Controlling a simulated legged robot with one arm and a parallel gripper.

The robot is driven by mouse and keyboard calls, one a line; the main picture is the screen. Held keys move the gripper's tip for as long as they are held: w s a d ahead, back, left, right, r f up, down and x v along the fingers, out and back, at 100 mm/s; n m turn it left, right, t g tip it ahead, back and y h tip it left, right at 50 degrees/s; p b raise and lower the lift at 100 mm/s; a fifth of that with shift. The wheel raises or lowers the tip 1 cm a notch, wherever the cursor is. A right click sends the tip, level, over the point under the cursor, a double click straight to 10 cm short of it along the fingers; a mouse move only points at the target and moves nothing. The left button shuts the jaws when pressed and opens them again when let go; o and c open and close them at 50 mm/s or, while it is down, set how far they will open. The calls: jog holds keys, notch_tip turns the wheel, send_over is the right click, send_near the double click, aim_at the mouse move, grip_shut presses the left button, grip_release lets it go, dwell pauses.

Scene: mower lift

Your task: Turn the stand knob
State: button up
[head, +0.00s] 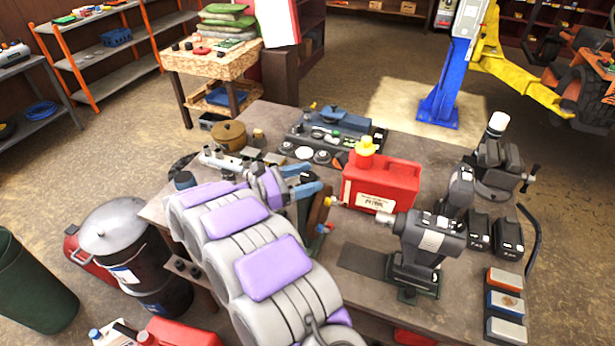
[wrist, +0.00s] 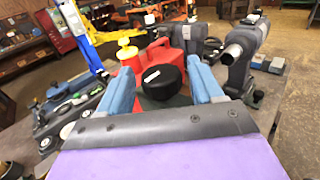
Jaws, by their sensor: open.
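My gripper (head: 315,179) reaches over the workbench from the left in the head view, with its two blue fingers apart. In the wrist view the open gripper (wrist: 161,78) has a round black knob (wrist: 163,84) between its fingers, seemingly the stand knob. The fingers are on either side of it, and I cannot tell whether they touch it. In the head view the knob is not clearly visible. An upright stand-like piece (head: 313,222) with small coloured fittings is just below the fingers there, partly hidden by my arm.
A red petrol can (head: 381,184) with a yellow cap stands just beyond the gripper. A grey power tool (head: 428,236) on a dark base is to the right. A tool tray (head: 330,137) lies behind. A blue lift post (head: 452,80) stands beyond the workbench (head: 355,235).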

jog(key=shift+w+d, duration=0.2)
jog(key=shift+d, duration=0.2)
jog(key=c, duration=1)
jog(key=b, duration=0.2)
jog(key=shift+a+t+b, duration=0.1)
jog(key=shift+t+b, duration=0.2)
jog(key=shift+b, duration=0.1)
